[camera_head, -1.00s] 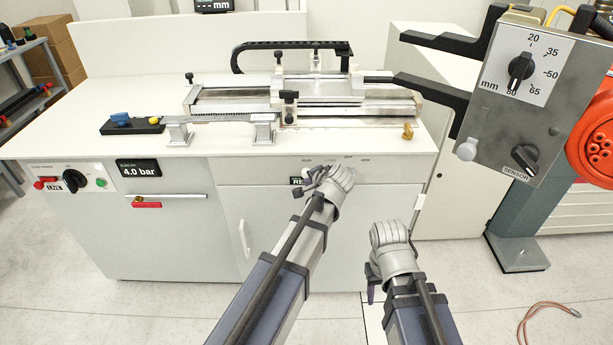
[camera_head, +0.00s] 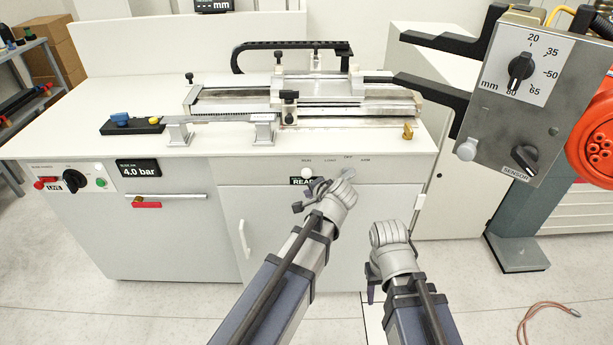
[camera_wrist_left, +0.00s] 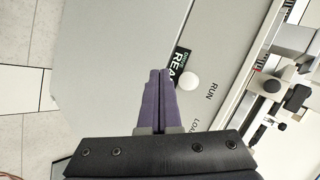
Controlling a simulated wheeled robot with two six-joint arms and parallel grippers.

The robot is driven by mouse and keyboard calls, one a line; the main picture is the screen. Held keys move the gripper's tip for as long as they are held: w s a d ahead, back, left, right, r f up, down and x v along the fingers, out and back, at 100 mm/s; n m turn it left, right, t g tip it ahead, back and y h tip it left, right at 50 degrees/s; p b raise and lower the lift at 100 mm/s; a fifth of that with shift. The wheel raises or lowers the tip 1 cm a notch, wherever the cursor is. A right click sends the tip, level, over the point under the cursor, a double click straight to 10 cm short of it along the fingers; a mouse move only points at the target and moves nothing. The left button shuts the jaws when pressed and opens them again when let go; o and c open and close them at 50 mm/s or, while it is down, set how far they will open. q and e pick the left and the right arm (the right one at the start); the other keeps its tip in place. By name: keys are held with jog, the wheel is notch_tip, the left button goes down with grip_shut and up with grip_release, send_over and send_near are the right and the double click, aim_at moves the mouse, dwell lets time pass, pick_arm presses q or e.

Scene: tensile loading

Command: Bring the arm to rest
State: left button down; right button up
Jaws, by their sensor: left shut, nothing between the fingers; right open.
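My left gripper (camera_head: 306,195) is in front of the machine's front panel (camera_head: 275,220), just below the display that reads "READ" in part (camera_head: 303,181). In the left wrist view its two purple fingers (camera_wrist_left: 158,100) are together with nothing between them. They point at the panel beside a white round button (camera_wrist_left: 188,81) near the "RUN" label. I cannot tell the exact gap to the panel. My right gripper (camera_head: 371,284) is lower and to the right, in front of the cabinet and floor. Its fingers are small in the head view, and it holds nothing that I can see.
The bench (camera_head: 60,141) carries the tensile rig (camera_head: 310,95) and a black tray (camera_head: 132,126) with blue and yellow parts. A grey control box (camera_head: 525,120) with knobs stands at the right. A cable (camera_head: 545,308) lies on the floor at the right.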

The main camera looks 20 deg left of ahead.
pick_arm(q)
jog(key=shift+s, duration=0.1)
dwell(0.3)
jog(key=s+d+n+g+h+p, duration=0.2)
jog(key=s+d, duration=0.4)
jog(key=s, duration=0.5)
jog(key=s+d+n+g+h+p, duration=0.2)
jog(key=s+d+g+h+p, duration=0.1)
jog(key=s, duration=0.8)
jog(key=d+f+g+p, duration=0.1)
jog(key=d+g, duration=0.1)
jog(key=d, duration=0.1)
jog(key=shift+s+g+p, duration=0.15)
jog(key=shift+g+p, duration=0.15)
jog(key=shift+g, duration=0.1)
